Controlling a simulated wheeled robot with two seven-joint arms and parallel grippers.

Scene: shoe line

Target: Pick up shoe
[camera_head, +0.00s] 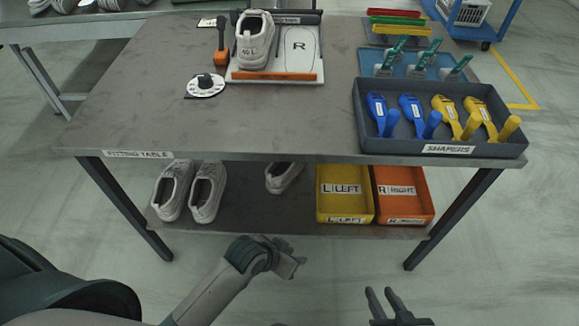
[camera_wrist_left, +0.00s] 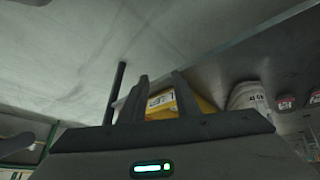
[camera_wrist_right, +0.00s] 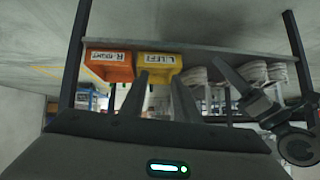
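A light grey shoe marked 40 L (camera_head: 254,42) stands on the left side of a white fitting board (camera_head: 300,45) on the table. A pair of similar shoes (camera_head: 172,190) (camera_head: 207,190) sits at the left of the lower shelf. A single shoe (camera_head: 284,177) lies further right, partly hidden by the tabletop. A shoe (camera_wrist_left: 248,98) also shows in the left wrist view. My left gripper (camera_head: 296,264) is low in front of the shelf; its fingers (camera_wrist_left: 160,98) are apart and empty. My right gripper (camera_head: 384,296) is open and empty, further right and in front of the table.
A yellow LEFT bin (camera_head: 345,219) and an orange RIGHT bin (camera_head: 405,219) fill the shelf's right side. The table edge (camera_head: 250,157) overhangs the shelf. A grey SHAPERS tray (camera_head: 450,148) stands on the tabletop's right. The shelf between the pair and the single shoe is free.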

